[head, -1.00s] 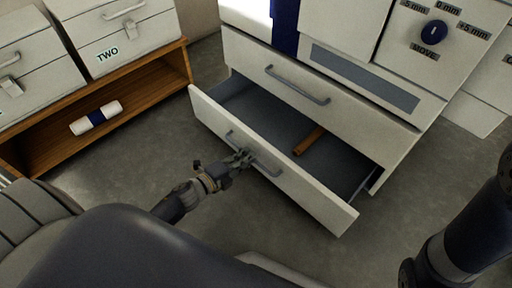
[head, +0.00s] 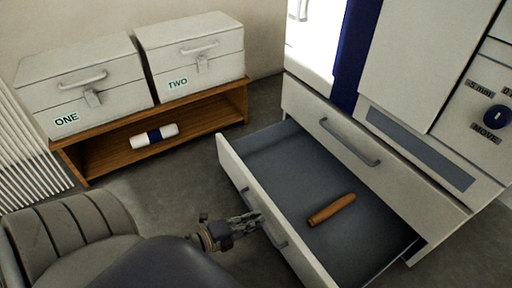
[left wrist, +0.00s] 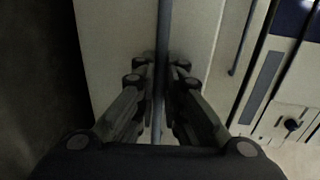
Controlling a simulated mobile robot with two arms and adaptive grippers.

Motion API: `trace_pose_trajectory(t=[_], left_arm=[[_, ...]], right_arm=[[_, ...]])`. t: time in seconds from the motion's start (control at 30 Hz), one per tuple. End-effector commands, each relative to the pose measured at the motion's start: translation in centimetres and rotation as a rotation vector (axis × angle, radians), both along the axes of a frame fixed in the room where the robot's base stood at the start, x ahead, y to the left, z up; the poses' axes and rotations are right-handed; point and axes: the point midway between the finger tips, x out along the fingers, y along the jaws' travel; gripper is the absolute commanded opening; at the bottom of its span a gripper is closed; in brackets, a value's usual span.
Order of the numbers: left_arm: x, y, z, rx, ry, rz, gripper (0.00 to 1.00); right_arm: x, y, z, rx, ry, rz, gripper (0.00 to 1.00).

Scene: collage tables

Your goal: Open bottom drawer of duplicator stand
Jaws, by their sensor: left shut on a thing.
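The duplicator stand's bottom drawer (head: 232,164) is pulled well out in the head view, and its grey inside shows. A brown wooden bar (head: 331,209) lies in it. My left gripper (head: 262,220) is at the drawer's front. In the left wrist view the fingers of my left gripper (left wrist: 160,82) are shut on the grey bar handle (left wrist: 163,40) of the drawer. The drawer above, with its own handle (head: 349,143), is shut. My right gripper is not in view.
A low wooden shelf (head: 84,168) at the left carries white boxes marked ONE (head: 85,85) and TWO (head: 195,58). Bare floor (head: 180,190) lies between shelf and drawer.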

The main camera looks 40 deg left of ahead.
Motion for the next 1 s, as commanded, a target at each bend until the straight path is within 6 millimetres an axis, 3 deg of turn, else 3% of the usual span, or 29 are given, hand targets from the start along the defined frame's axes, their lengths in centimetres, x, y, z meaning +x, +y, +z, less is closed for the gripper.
trace_pose_trajectory(t=[0.13,0.17,0.23,0.67,1.0], left_arm=[[0.0,-0.1,0.0,0.0,0.001,-0.001,0.0],[0.0,-0.1,0.0,0.0,0.001,-0.001,0.14],[0.0,-0.1,0.0,0.0,0.001,-0.001,0.29],[-0.7,0.2,0.0,0.0,0.003,0.0,0.29],[-6.8,2.4,1.3,0.0,0.005,0.0,0.29]], right_arm=[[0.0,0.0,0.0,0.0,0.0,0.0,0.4],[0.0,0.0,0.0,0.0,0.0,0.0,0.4],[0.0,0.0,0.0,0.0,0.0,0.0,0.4],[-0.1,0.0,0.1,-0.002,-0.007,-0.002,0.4],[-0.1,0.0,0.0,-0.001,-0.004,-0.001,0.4]])
